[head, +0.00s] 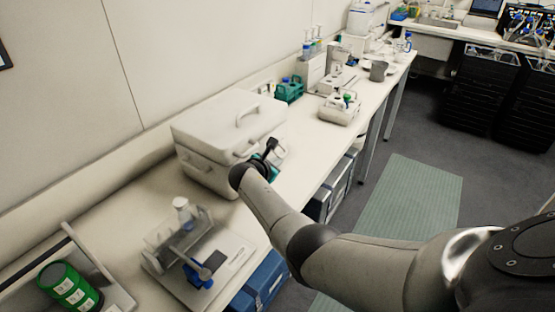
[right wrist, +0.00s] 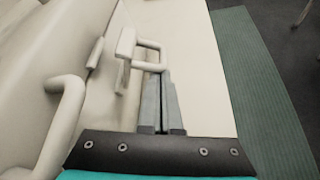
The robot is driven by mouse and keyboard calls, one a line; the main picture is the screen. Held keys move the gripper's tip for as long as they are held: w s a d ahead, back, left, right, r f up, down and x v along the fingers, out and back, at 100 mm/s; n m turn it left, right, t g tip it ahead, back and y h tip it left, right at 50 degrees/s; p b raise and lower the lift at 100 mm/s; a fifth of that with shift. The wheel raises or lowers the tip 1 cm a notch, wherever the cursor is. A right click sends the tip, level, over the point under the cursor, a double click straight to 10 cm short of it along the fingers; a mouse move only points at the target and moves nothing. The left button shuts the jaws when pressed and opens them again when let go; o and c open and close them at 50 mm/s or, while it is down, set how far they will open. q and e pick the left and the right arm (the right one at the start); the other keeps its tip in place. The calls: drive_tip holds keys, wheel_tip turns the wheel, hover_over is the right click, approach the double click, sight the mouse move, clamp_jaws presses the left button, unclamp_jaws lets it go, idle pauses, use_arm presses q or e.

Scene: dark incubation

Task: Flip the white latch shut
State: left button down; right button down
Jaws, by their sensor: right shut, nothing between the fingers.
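A white lidded box (head: 205,130) stands on the bench in the head view, with a carrying handle on its lid. Its side fills the left of the right wrist view, with a rounded handle (right wrist: 63,125) near the camera. The white latch (right wrist: 126,46) sticks out from the box side, with a pale loop at its right. My right gripper (right wrist: 155,78) is shut and empty. Its grey fingertips are close to the latch and loop; I cannot tell whether they touch. In the head view my right gripper (head: 270,152) is at the box's front right side. My left gripper is not in view.
A teal rack (head: 289,90) and a white device (head: 340,108) stand beyond the box. A green mat (head: 408,205) lies on the floor.

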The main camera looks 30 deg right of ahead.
drive_tip(key=shift+w+a+r+p, duration=0.1)
drive_tip(key=shift+w+r+p, duration=0.15)
drive_tip(key=shift+r+p, duration=0.15)
idle(0.5)
drive_tip(key=shift+r, duration=0.15)
drive_tip(key=shift+r+p, duration=0.7)
drive_tip(key=shift+p, duration=0.1)
drive_tip(key=shift+w, duration=0.1)
drive_tip(key=shift+r, duration=0.1)
drive_tip(key=shift+d, duration=0.2)
